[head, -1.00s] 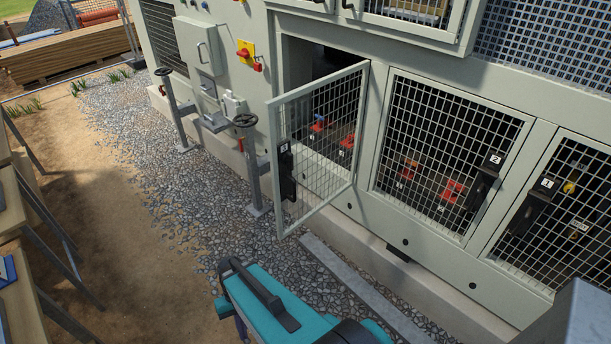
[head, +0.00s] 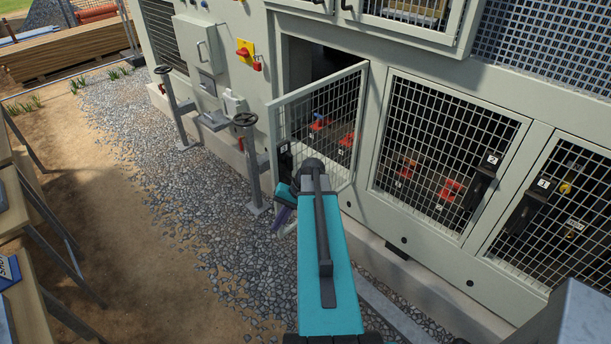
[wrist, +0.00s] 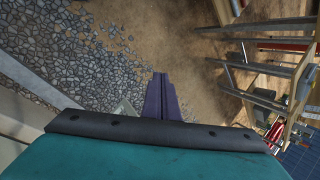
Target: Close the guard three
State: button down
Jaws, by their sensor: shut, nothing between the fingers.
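The open mesh guard (head: 319,84), the only one standing open, swings out from its dark opening at the left of the row. Its hinge side is at the right and its free edge, with a black latch (head: 284,160), is at the left. My arm covers its lower part in the head view. My gripper (head: 283,214) is low by the guard's free lower corner; I cannot tell whether they touch. Its purple fingers are together and empty in the wrist view (wrist: 163,97). Guards two (head: 447,103) and one (head: 560,145) are closed.
Gravel (head: 185,190) runs along the chiller's foot. Wooden benches (head: 30,270) stand at the left. Bare sand lies between.

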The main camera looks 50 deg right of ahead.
jog(key=s+d+r+m+t, duration=0.1)
jog(key=s+d+r, duration=0.1)
jog(key=d+r, duration=0.4)
jog(key=s+d+r+m+t+h, duration=0.1)
jog(key=s+d+r, duration=0.2)
jog(key=d+r, duration=0.3)
jog(key=s+d+r+t+p, duration=0.1)
jog(key=s+d+r+t, duration=0.1)
jog(key=d+r, duration=0.4)
jog(key=shift+s+d+m+h, duration=0.3)
jog(key=shift+s+d+m, duration=0.1)
jog(key=shift+s+d, duration=0.25)
jog(key=w+r+b+x, duration=0.1)
jog(key=b+x, duration=0.3)
jog(key=x, duration=0.9)
jog(key=shift+w+a+r, duration=0.25)
jog(key=shift+w+a, duration=0.15)
jog(key=shift+w, duration=0.05)
